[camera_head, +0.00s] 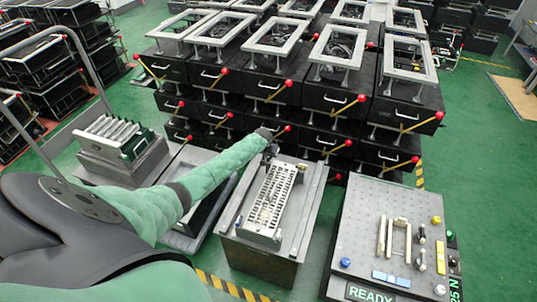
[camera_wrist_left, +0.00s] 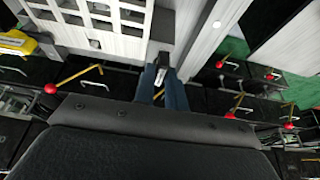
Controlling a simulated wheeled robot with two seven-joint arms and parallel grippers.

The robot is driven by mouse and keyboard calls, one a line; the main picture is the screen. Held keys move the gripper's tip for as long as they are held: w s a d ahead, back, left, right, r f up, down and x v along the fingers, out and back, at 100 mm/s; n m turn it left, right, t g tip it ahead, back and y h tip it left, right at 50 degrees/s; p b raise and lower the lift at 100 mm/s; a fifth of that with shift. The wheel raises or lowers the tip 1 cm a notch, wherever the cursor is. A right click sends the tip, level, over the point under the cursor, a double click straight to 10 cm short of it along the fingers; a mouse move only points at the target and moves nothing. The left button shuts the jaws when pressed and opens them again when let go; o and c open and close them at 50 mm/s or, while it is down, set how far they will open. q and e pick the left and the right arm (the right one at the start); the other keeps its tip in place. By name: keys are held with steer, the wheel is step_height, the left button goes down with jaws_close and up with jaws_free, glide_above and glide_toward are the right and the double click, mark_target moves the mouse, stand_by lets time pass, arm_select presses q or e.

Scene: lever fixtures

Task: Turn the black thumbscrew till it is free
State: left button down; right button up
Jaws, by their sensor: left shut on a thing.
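My left gripper (camera_head: 271,148) reaches in from the left to the far end of the fixture (camera_head: 262,206), a metal block with rows of slots. In the left wrist view its two blue-grey fingers (camera_wrist_left: 163,80) are shut on a small dark piece, the black thumbscrew (camera_wrist_left: 162,61), at the edge of the pale fixture plate. The fingers hide part of the thumbscrew, and its thread is not visible. I cannot tell how far it is turned. My right gripper is not in view.
A grey panel (camera_head: 366,215) with coloured knobs, pale bars and a READY sign stands at the right. Another fixture (camera_head: 113,135) stands at the left. Behind are stacked black boxes (camera_head: 320,97) with red-knobbed levers. Green floor shows between the stands.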

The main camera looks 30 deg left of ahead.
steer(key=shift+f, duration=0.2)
arm_select(q)
steer(key=c, duration=1.4)
jaws_free()
steer(key=shift+c, duration=0.2)
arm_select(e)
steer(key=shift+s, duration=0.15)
